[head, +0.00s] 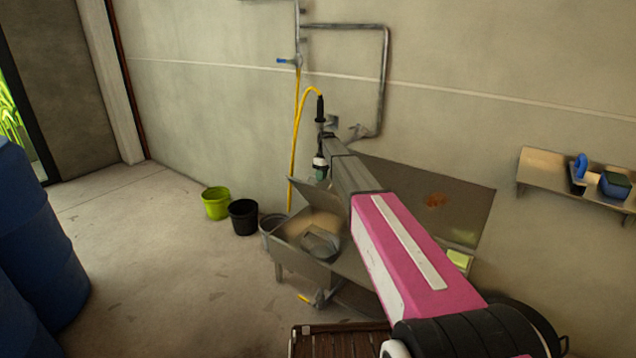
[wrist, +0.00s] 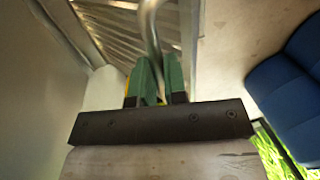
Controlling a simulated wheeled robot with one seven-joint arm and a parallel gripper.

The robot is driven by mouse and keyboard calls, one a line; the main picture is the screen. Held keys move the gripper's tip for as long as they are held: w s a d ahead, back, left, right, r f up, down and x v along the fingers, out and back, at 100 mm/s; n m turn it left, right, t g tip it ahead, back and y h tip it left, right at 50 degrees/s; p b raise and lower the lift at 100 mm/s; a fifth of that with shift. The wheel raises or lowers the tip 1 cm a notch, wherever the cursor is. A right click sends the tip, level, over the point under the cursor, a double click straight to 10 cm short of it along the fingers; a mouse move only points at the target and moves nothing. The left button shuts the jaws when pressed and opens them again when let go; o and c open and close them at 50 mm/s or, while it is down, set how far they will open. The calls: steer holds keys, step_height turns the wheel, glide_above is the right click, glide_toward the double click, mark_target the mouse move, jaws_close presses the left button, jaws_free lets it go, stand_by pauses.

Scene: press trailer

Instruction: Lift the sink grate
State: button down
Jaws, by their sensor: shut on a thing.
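The sink grate (wrist: 112,28) fills the top of the wrist view as a slatted metal panel with a curved metal rod handle (wrist: 150,32). My gripper (wrist: 158,62), with green fingers, is shut on that handle. In the head view my gripper (head: 320,172) is above the metal sink (head: 302,268) by the wall. A grey panel, which looks like the grate (head: 318,205), stands tilted over the sink's back part. My arm hides part of the panel and sink. The exact contact between grate and sink cannot be told.
A grey lump of cloth or a vessel (head: 321,243) lies in the sink basin. Blue barrels (head: 38,240) stand far left. The floor between is clear. A yellow hose (head: 296,130) hangs behind.

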steer(key=shift+w+d+f, duration=0.25)
steer(key=shift+d, duration=0.05)
steer(key=c, duration=1.2)
jaws_free()
steer(key=shift+f, duration=0.1)
steer(key=shift+o, duration=0.2)
steer(key=shift+a+r, duration=0.1)
steer(key=shift+r, duration=0.2)
step_height(320, 180, up, 10)
steer(key=w+d, duration=0.1)
steer(key=shift+w+d+r, duration=0.15)
steer(key=shift+w, duration=0.1)
